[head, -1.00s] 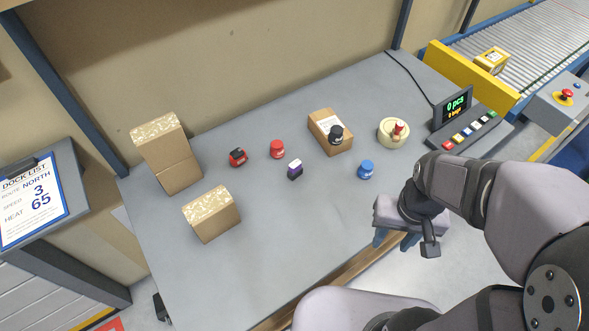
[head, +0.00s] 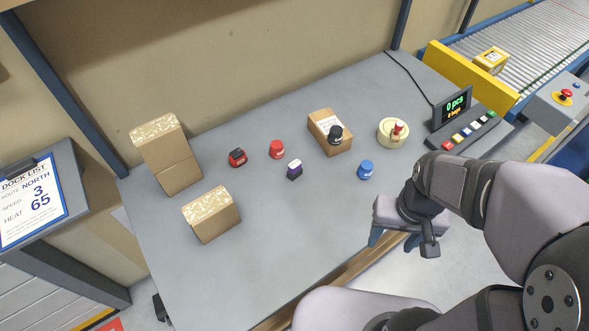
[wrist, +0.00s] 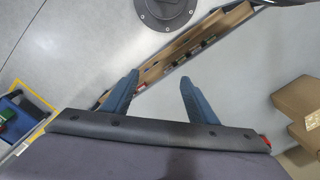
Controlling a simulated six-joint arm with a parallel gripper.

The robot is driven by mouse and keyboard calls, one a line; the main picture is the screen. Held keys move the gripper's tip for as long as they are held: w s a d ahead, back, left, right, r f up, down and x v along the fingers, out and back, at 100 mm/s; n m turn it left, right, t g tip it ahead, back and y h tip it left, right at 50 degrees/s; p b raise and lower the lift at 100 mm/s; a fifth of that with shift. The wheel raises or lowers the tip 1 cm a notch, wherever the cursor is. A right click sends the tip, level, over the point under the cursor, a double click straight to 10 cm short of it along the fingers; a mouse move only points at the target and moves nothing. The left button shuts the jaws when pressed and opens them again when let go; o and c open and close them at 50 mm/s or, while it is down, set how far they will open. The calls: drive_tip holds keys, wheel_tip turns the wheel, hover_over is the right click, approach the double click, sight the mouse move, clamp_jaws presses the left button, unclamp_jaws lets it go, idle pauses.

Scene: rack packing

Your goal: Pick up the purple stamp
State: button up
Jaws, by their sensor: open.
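The purple stamp (head: 294,170) stands on the grey table near its middle, with a dark lower body and a purple and white upper part. My gripper (head: 391,240) is open and empty by the table's front edge, to the right of the stamp and well apart from it. In the wrist view my gripper (wrist: 155,88) shows two blue fingers spread apart with nothing between them. I cannot make out the stamp in the wrist view.
Cartons (head: 210,215) stand left. The front middle table is clear.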

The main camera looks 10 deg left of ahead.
sight(298, 169)
drive_tip(key=a+f+m+g+y+b, duration=0.1)
drive_tip(key=a+f+m+y+b, duration=0.3)
drive_tip(key=a, duration=0.5)
drive_tip(key=a+f+m+g+y+b, duration=0.1)
drive_tip(key=a+f+m+y+b, duration=0.1)
drive_tip(key=a+m+y+b, duration=0.65)
drive_tip(key=w+a+r+m+t+y+b, duration=0.15)
drive_tip(key=w+m+t+b, duration=0.35)
drive_tip(key=w+m+t, duration=1.15)
drive_tip(key=shift+w+a+f+n+g+b, duration=0.1)
drive_tip(key=shift+w+f+n+g, duration=0.5)
drive_tip(key=shift+f, duration=0.8)
drive_tip(key=shift+w+a+f+n+g+b, duration=0.15)
drive_tip(key=shift+w+f+n+g, duration=0.45)
drive_tip(key=shift+f, duration=0.75)
drive_tip(key=shift+w+a+f+n+g+b, duration=0.1)
drive_tip(key=shift+w+f+n+g, duration=0.5)
drive_tip(key=shift+f, duration=0.8)
drive_tip(key=shift+w+a, duration=0.2)
drive_tip(key=shift+a, duration=0.05)
